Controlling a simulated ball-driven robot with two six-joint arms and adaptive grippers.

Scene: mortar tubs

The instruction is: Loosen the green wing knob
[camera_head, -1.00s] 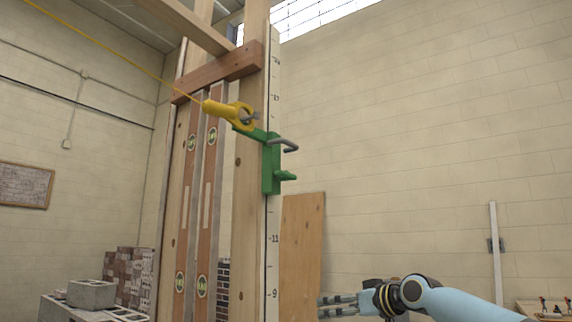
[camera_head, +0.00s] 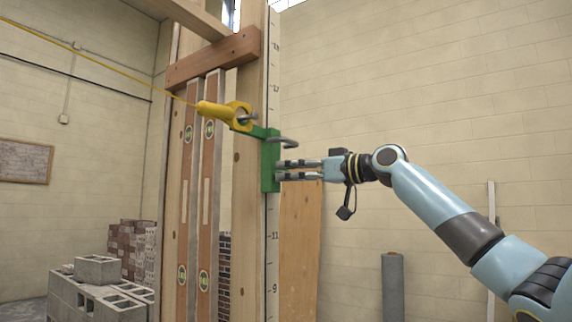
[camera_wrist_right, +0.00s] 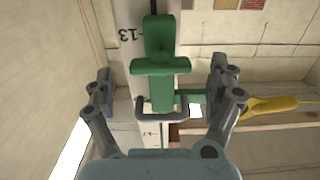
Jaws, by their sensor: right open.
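The green wing knob (camera_wrist_right: 160,66) shows in the right wrist view as a crossbar on the green clamp, between my finger pads but apart from both. In the head view my fingers largely hide it. The green clamp body (camera_head: 269,165) sits on the marked pole, with a grey bent handle (camera_head: 285,141) above the knob. My right gripper (camera_head: 280,170) is open at the clamp's right side; in the wrist view its two fingers (camera_wrist_right: 160,78) stand either side of the knob. My left gripper is not in view.
A yellow line holder (camera_head: 222,112) with a taut yellow line (camera_head: 110,62) joins the clamp on its upper left. The white marked pole (camera_head: 272,235) runs along a timber post (camera_head: 248,220). Two levels (camera_head: 200,190) lean at left. Free room lies right of the pole.

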